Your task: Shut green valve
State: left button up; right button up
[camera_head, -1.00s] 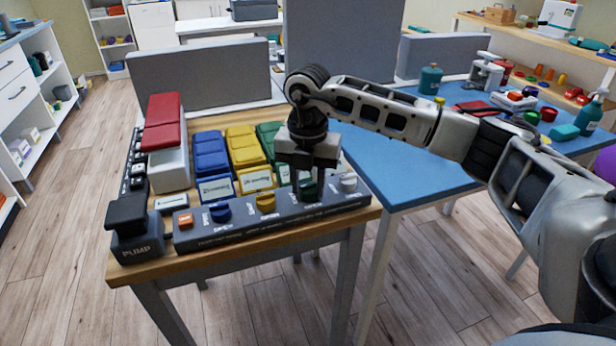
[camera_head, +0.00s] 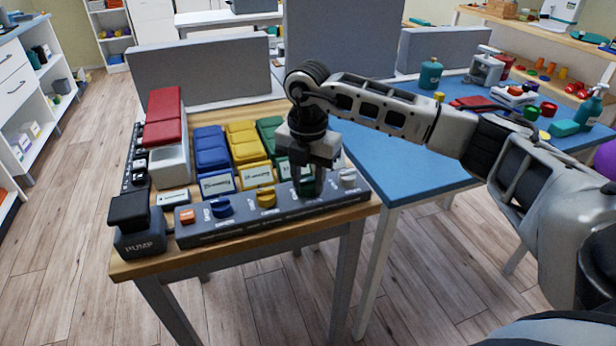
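The green valve (camera_head: 308,187) is a knob on the dark grey control panel (camera_head: 245,225), between the yellow knob (camera_head: 267,197) and the white knob (camera_head: 347,179). My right gripper (camera_head: 309,184) points down over it, its fingers at either side of the knob and seemingly closed on it. The fingers hide much of the green valve, so its exact angle is hard to read. My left gripper is out of view.
A blue knob (camera_head: 221,207), an orange switch (camera_head: 187,216) and a black pump box (camera_head: 137,224) share the wooden table. Red, blue, yellow and green padded blocks stand behind the panel. A blue-topped table (camera_head: 400,170) adjoins on the right.

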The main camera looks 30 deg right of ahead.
aim_at(308, 180)
jog(key=o, duration=0.4)
jog(key=shift+r, duration=0.15)
notch_tip(308, 180, up, 16)
jog(key=shift+p, duration=0.45)
